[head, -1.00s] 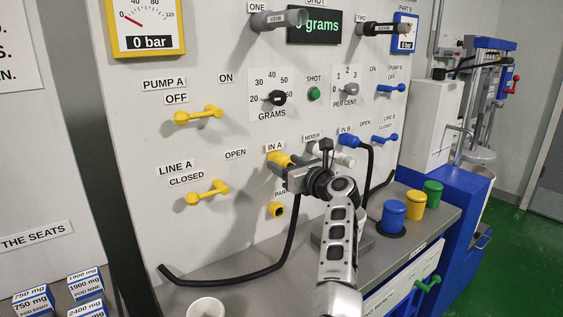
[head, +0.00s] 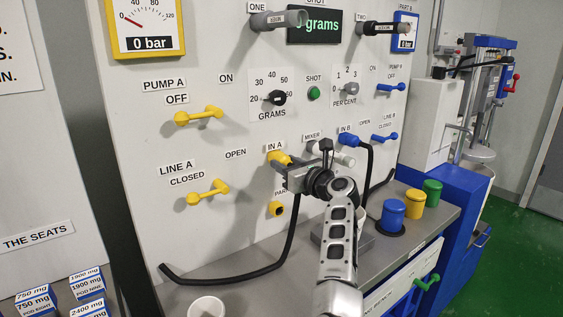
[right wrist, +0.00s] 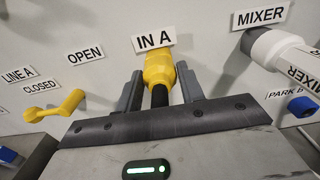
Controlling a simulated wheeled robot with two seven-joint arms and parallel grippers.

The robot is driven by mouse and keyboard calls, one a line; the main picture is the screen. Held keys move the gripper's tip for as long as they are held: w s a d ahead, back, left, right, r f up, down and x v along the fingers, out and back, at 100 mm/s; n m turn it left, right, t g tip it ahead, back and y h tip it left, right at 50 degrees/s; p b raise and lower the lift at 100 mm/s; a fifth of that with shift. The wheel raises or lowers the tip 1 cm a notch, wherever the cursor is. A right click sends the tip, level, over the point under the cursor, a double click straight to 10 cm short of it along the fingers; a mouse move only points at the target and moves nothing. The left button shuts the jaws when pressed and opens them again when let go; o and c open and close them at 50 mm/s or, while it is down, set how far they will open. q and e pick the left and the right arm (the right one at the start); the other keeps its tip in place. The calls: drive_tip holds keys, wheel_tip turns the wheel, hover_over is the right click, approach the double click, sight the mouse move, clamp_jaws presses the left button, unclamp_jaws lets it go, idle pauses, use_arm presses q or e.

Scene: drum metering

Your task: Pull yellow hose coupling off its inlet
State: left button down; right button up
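The yellow hose coupling (head: 280,158) sits on the IN A inlet on the white panel. It also shows in the right wrist view (right wrist: 158,68), with the black hose (right wrist: 160,96) running from it between my fingers. My right gripper (head: 287,167) is at the coupling, with one finger on each side. The inlet itself is hidden behind the coupling. My left gripper is not in view.
A yellow park port (head: 277,209) is below the inlet. The white MIXER fitting (head: 343,158) and blue IN B coupling (head: 349,139) are to the right. The yellow LINE A handle (head: 207,193) is to the left. The black hose (head: 220,278) trails over the grey bench, beside a white cup (head: 207,307).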

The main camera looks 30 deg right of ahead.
sight(290, 164)
clamp_jaws()
drive_tip(key=shift+s+r+p, duration=0.1)
drive_tip(key=shift+s+p, duration=0.2)
drive_tip(key=shift+p, duration=0.05)
drive_tip(key=shift+s+d+p, duration=0.15)
drive_tip(key=shift+s+p, duration=0.9)
drive_tip(key=shift+s, duration=0.3)
drive_tip(key=shift+s+d+p, duration=0.1)
drive_tip(key=shift+s+p, duration=0.9)
drive_tip(key=shift+s, duration=0.3)
drive_tip(key=shift+s+d, duration=0.15)
drive_tip(key=shift+s, duration=1.9)
